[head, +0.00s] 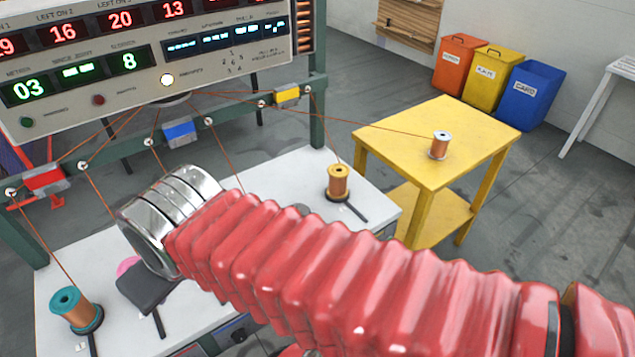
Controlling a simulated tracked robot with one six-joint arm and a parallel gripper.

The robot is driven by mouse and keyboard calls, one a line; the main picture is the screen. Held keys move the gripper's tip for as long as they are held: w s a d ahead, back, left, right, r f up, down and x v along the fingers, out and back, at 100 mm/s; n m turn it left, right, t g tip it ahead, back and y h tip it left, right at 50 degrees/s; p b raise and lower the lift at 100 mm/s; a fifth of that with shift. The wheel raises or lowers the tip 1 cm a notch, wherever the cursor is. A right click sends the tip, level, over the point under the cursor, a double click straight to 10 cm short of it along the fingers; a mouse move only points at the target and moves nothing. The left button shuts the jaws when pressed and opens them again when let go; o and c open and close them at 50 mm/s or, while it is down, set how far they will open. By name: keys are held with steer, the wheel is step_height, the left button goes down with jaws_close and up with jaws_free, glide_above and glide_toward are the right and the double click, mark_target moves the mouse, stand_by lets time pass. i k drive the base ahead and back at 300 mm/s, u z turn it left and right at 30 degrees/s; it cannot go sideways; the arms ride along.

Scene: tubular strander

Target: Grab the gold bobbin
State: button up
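The gold bobbin (338,182) has gold flanges and is wound with copper wire. It stands upright on a dark holder on the white table, right of the middle, with a wire running up from it. My red-sleeved arm crosses the front and ends in a silver wrist at the left, well apart from the gold bobbin. A dark block below the wrist looks like part of my gripper (148,287). The fingers are mostly hidden, so I cannot tell whether they are open or shut.
A teal bobbin (72,309) stands at the table's left. A pink piece (128,265) is mostly hidden behind the dark block. A silver-flanged bobbin (439,146) is on the yellow table (480,118). The machine frame (318,120) and taut wires lie behind the white table (272,178).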

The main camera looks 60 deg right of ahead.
mark_target(339, 173)
steer(key=u, duration=2)
steer(key=k, duration=1.35)
steer(key=z, duration=0.2)
